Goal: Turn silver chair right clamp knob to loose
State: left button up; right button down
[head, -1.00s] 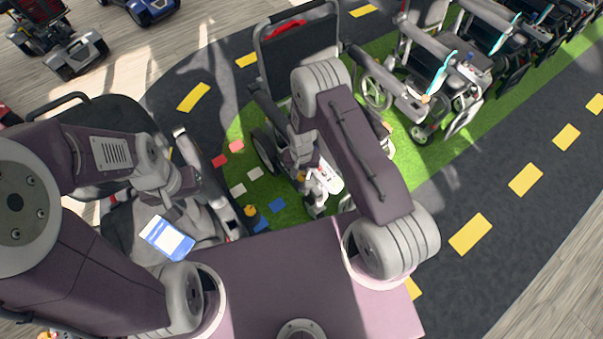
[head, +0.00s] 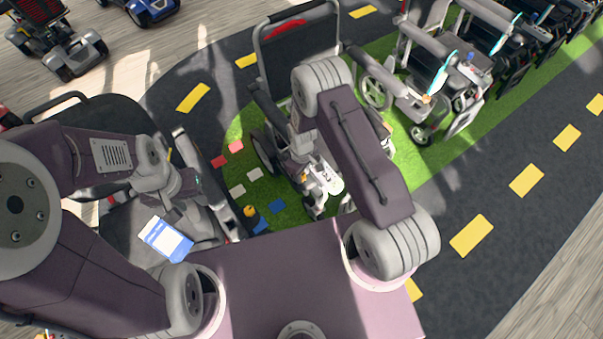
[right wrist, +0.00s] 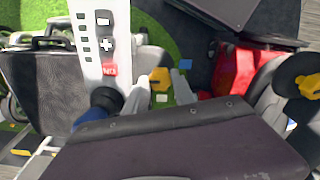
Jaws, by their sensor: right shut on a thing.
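The silver chair (head: 297,52), with a dark backrest and red top edge, stands upright on the green patch. My right gripper (right wrist: 159,88) is shut on a yellow clamp knob (right wrist: 159,80), with one pale finger on each side of it. In the head view, my right arm hides much of the chair, and a small yellow spot (head: 304,178) shows beside the wrist. My left gripper (head: 196,190) is at the left, over a dark seat and apart from the silver chair; its jaw opening cannot be made out.
A white panel with dark symbols and a red mark (right wrist: 103,45) lies close left of the right fingers. A dark round knob (right wrist: 105,98) is below it. More wheelchairs (head: 440,75) stand at the upper right. The dark road (head: 510,215) at the right is clear.

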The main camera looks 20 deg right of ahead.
jog(key=shift+n, duration=1.6)
jog(key=shift+w+r, duration=0.1)
jog(key=c, duration=1)
grip_release()
jog(key=shift+c, duration=0.2)
notch_tip(320, 180, up, 9)
